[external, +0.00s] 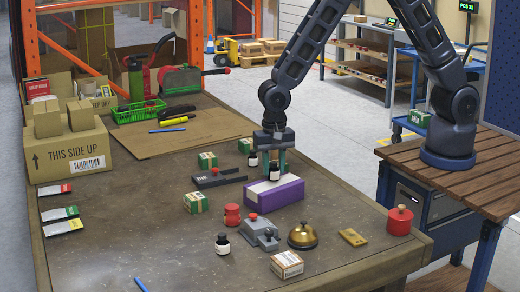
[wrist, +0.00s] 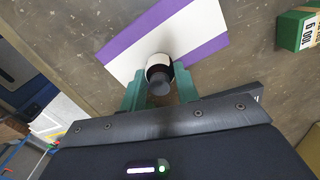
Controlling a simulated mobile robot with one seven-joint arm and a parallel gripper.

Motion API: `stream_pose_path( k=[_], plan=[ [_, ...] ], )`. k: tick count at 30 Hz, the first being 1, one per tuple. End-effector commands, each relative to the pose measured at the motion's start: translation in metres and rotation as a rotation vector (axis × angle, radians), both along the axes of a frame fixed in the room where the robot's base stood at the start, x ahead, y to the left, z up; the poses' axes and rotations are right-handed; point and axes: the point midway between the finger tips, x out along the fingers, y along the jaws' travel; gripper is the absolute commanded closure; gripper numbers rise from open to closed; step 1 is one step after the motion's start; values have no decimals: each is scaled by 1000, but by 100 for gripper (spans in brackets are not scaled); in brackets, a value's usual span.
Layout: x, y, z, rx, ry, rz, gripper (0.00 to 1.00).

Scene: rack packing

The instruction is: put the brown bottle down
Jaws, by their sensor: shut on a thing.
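My gripper (external: 274,160) points down over the table, its two green fingers closed around a small dark bottle (external: 274,172) with a white label. In the wrist view the bottle (wrist: 159,76) sits between the fingertips (wrist: 160,88), cap towards the camera. The bottle is over the purple and white box (external: 274,192); I cannot tell whether its base touches the box top. Two similar dark bottles stand on the table: one just left of my gripper (external: 253,159) and one near the front (external: 222,244).
Green and white boxes (external: 196,202), a black stapler-like tool (external: 218,179), a grey device with a red knob (external: 259,229), a brass bell (external: 303,236) and a red canister (external: 399,220) surround the purple box. Bare table (external: 130,220) lies to the left.

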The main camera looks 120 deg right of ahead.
Motion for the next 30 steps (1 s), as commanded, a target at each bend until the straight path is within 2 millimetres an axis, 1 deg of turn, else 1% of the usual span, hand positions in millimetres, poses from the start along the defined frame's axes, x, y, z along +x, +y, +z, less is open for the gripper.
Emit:
stream_pose_path(
  k=[7, 8, 9, 10, 11, 19, 22, 26, 30],
  plan=[
    [0, 0, -3, 0, 1, 1, 92],
    [0, 0, -2, 0, 0, 1, 63],
    [0, 0, -2, 0, 0, 1, 55],
    [0, 0, -2, 0, 0, 1, 49],
    [0, 0, -2, 0, 0, 1, 47],
    [0, 0, -1, 0, 0, 1, 47],
    [1, 0, 3, 0, -2, 0, 47],
    [1, 0, 19, -1, -3, 1, 47],
    [1, 0, 45, -2, -5, 2, 47]
  ],
)
